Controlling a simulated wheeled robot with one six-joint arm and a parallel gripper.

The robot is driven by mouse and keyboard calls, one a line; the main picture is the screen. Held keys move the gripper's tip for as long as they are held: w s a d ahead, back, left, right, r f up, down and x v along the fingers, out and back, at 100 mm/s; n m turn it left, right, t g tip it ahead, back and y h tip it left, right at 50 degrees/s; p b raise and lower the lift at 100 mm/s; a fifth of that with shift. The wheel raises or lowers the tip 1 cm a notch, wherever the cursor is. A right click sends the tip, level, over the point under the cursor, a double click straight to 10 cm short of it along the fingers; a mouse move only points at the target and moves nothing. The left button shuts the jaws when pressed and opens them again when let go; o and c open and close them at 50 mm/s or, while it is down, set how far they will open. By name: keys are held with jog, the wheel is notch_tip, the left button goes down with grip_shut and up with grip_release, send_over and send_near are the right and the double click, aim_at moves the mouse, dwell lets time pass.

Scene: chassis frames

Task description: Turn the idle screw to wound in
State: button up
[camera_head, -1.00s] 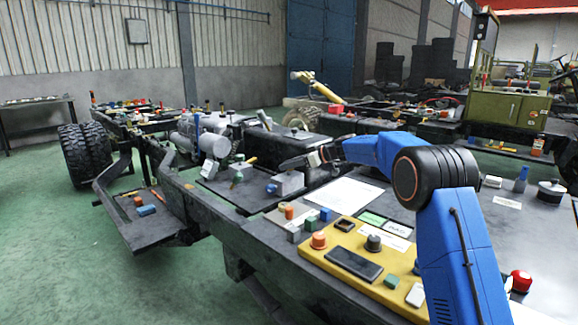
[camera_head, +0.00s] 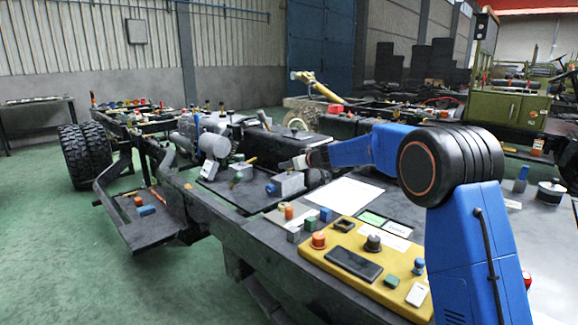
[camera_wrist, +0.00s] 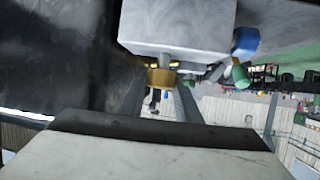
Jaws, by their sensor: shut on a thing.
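A pale grey metal block (camera_head: 290,184) stands on the dark chassis plate, with a blue knob at its left side. In the wrist view the block (camera_wrist: 178,25) fills the top middle. A brass-coloured screw head (camera_wrist: 160,79), which I take as the idle screw, sticks out of the block's near face. My gripper (camera_wrist: 160,92) is at this head with one finger on each side, shut on it. In the head view my gripper (camera_head: 297,163) is at the block's upper side, and the screw is hidden. How far the screw is wound in cannot be told.
The blue knob (camera_wrist: 245,42) and a green knob (camera_wrist: 240,76) are right of the screw in the wrist view. Another grey block (camera_head: 240,172) stands to the left. A yellow control panel (camera_head: 345,262) and a white sheet (camera_head: 345,193) lie nearer on the chassis.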

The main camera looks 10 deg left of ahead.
jog(key=shift+r+m+t+h, duration=0.2)
jog(key=shift+m+t+h, duration=1)
jog(key=shift+m+h, duration=0.45)
jog(key=shift+f+m+h, duration=0.15)
jog(key=shift+m+h, duration=0.2)
jog(key=shift+f+m+t+h, duration=0.15)
jog(key=shift+m+t+h, duration=0.15)
jog(key=shift+m+h, duration=0.5)
jog(key=shift+a+m+t+h, duration=0.1)
jog(key=shift+m+t+h, duration=0.3)
jog(key=shift+m+h, duration=0.7)
jog(key=m+h, duration=0.3)
jog(key=h, duration=0.1)
jog(key=m+g+h, duration=0.2)
jog(key=m+h, duration=0.3)
jog(key=shift+h, duration=0.4)
jog(key=shift+w+r+m+g+h, duration=0.1)
jog(key=shift+r+m+g+h, duration=0.1)
jog(key=shift+m+g+h, duration=1.3)
jog(key=shift+m, duration=0.5)
